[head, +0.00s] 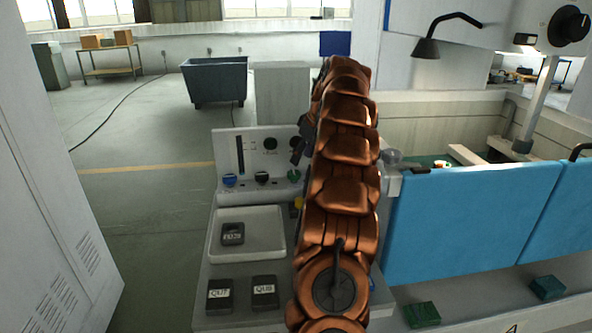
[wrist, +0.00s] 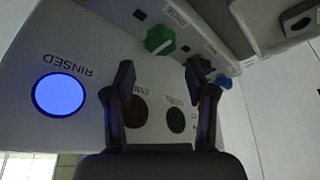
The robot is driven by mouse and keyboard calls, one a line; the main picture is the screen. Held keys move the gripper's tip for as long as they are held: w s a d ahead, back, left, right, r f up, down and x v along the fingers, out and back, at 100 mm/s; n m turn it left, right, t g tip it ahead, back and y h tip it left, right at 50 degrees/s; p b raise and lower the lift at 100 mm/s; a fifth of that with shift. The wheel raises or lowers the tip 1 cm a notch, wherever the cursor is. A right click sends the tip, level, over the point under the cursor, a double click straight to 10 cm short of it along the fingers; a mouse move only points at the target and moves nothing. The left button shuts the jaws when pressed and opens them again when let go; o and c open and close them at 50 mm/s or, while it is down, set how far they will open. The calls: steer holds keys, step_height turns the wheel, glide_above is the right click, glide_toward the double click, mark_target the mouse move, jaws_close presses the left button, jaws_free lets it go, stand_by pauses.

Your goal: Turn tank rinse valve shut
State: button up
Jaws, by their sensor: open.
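A control panel (head: 250,150) carries a blue knob (head: 229,180), a black knob (head: 262,178) and a green knob (head: 294,176). In the wrist view the green knob (wrist: 160,40) lies just beyond the gap between my fingers, and the blue knob (wrist: 223,81) is right of the right finger. The black knob is largely hidden by that finger. My gripper (wrist: 162,74) is open and empty, apart from the green knob. A lit blue lamp (wrist: 59,94) beside a RINSED label is at left.
A pale tray (head: 262,255) holding a dark block (head: 232,233) stands below the panel. Two dark blocks (head: 219,294) (head: 264,291) lie in front. The blue-fronted tank (head: 470,220) stands right of my arm. Open floor lies left.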

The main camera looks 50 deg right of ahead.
mark_target(295, 173)
steer(key=shift+p+x, duration=0.65)
steer(key=shift+x, duration=2.65)
steer(key=shift+s, duration=0.1)
steer(key=c, duration=0.9)
